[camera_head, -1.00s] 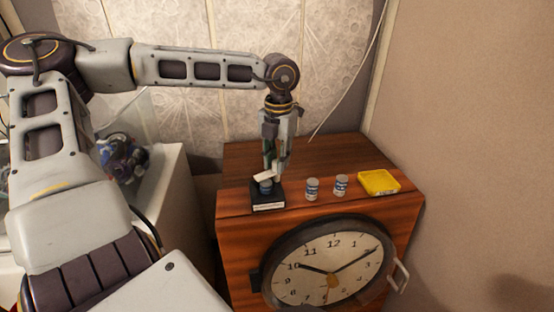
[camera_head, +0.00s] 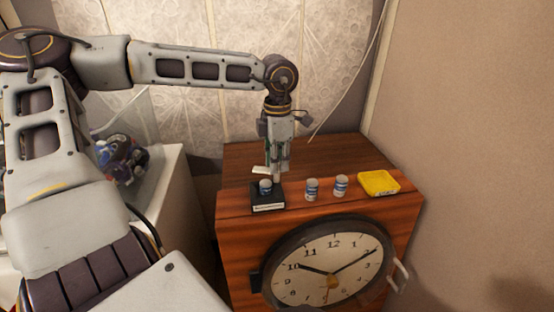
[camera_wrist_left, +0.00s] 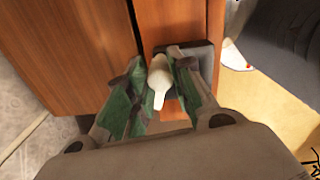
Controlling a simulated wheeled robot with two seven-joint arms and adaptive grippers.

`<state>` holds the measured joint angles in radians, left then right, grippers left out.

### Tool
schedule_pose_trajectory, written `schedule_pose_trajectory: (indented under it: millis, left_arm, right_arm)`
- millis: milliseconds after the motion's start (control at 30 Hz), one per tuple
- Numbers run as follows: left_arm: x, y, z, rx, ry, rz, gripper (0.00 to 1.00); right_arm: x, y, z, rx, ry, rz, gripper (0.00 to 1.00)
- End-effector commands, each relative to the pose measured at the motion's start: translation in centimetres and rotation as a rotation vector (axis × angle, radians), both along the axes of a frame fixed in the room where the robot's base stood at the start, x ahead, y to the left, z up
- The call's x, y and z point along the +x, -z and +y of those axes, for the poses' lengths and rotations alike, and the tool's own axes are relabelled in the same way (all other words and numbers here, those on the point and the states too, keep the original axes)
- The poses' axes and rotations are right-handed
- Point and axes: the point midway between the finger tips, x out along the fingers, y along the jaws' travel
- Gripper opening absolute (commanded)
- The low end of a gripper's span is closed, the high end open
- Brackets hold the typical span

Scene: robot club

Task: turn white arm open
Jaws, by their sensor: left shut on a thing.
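A small black box (camera_head: 268,205) stands near the front edge on top of the wooden clock cabinet. A small blue-and-white can (camera_head: 265,187) sits on it, with its top uncovered. The white arm (camera_head: 261,170) shows just behind and above the can. In the left wrist view the white arm (camera_wrist_left: 159,85) lies between the green-padded fingers, and part of the black box (camera_wrist_left: 200,55) shows beyond. My left gripper (camera_head: 275,174) points down and is shut on the white arm; the fingers hide part of it. My right gripper is not in view.
Two more cans, one (camera_head: 311,189) and another (camera_head: 341,185), stand right of the box. The clock face (camera_head: 330,262) is on the cabinet's front. The cabinet top (camera_head: 325,155) is clear behind them.

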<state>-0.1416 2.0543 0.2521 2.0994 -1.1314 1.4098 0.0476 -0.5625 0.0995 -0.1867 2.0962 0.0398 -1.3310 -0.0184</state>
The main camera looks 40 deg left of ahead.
Motion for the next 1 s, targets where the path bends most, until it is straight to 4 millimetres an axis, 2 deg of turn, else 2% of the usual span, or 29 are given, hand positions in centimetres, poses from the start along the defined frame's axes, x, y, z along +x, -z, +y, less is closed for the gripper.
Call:
schedule_pose_trajectory:
  millis: [600, 1000]
  left_arm:
    - [0.0, -0.1, 0.0, 0.000, 0.464, -0.003, 0.00]
    - [0.0, -0.1, 0.0, 0.002, 0.635, -0.003, 0.00]
  right_arm:
    - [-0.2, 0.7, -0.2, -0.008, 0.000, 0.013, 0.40]
    - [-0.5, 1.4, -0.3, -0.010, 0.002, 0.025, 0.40]
